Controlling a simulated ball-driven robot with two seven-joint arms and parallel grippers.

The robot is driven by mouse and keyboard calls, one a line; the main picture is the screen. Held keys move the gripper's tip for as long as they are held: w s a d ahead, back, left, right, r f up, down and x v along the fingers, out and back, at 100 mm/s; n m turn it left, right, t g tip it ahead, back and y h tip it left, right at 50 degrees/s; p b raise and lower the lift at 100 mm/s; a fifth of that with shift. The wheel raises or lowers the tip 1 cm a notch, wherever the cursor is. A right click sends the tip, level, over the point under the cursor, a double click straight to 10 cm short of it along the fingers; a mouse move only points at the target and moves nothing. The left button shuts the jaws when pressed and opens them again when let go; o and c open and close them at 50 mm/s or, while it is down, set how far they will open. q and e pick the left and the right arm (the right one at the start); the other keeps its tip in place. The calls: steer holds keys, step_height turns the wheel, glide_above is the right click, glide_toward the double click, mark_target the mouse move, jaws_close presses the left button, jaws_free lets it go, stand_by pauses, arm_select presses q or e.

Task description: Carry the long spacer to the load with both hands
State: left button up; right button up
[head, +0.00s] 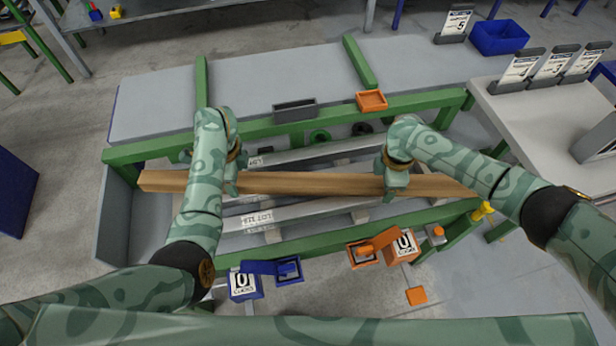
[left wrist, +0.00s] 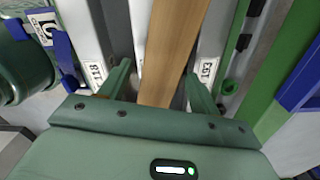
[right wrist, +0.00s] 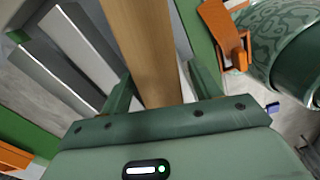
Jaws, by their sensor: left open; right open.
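The long spacer (head: 300,183) is a brown wooden beam lying left to right across the middle of the head view. My left gripper (head: 230,180) is over its left part, and my right gripper (head: 394,180) is over its right part. In the left wrist view the spacer (left wrist: 172,50) runs between the open fingers of my left gripper (left wrist: 160,88), with gaps on both sides. In the right wrist view the spacer (right wrist: 145,50) passes between the open fingers of my right gripper (right wrist: 158,92), nearer the right finger. Which thing is the load, I cannot tell.
Pale labelled bars (head: 300,211) lie below and beside the spacer inside a green frame (head: 330,235). A blue marked box (head: 243,284) and an orange marked box (head: 403,248) stand at the near side. A grey table (head: 290,75) lies behind the frame.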

steer(key=shift+r, duration=0.45)
arm_select(q)
step_height(320, 180, up, 11)
arm_select(e)
step_height(320, 180, up, 11)
arm_select(q)
steer(key=shift+f, duration=0.15)
stand_by(0.3)
